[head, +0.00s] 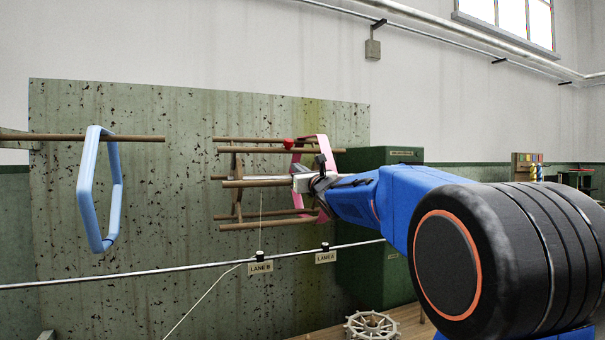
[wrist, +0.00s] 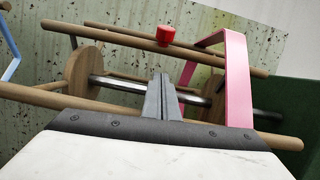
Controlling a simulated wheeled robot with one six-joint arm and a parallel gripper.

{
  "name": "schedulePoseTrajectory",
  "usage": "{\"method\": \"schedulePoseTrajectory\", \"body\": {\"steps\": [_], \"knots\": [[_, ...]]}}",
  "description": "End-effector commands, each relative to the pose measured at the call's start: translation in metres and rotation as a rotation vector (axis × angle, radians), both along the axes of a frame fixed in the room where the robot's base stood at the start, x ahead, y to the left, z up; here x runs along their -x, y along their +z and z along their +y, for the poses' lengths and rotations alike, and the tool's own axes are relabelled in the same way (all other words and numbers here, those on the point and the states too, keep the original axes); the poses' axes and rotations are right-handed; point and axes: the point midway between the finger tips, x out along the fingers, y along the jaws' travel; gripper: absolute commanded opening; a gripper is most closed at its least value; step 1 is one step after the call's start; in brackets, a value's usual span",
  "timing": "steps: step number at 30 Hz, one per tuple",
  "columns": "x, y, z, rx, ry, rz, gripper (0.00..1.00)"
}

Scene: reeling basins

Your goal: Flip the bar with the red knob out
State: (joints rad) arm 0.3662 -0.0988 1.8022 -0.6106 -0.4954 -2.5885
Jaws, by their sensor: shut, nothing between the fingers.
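The red knob (head: 288,143) sits on a wooden bar (head: 250,139) of the reel at the upper middle of the head view. In the wrist view the red knob (wrist: 166,34) shows above my fingers, on the far upper bar (wrist: 110,36). My gripper (wrist: 161,78) is shut and empty, its fingertips in front of the reel's metal axle (wrist: 125,86). A nearer bar (wrist: 40,97) passes across just behind my gripper's fingers. Whether the fingers touch any bar cannot be told.
A pink frame (wrist: 236,80) hangs around the reel, right of my fingers. A light blue frame (head: 86,200) hangs on a separate bar at the left. A metal rail (head: 150,274) with lane labels runs below. A green cabinet (head: 395,157) stands behind my arm.

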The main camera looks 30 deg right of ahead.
Motion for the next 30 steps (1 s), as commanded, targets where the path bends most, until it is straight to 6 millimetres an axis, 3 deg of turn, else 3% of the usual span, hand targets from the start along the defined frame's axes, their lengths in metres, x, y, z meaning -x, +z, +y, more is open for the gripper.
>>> {"method": "schedulePoseTrajectory", "body": {"steps": [7,15,30], "knots": [[-0.037,0.013,-0.003,0.0,0.001,-0.001,0.0],[-0.034,0.044,0.0,0.0,0.001,-0.001,0.0],[-0.033,0.051,0.0,0.0,0.0,-0.001,0.0]]}}
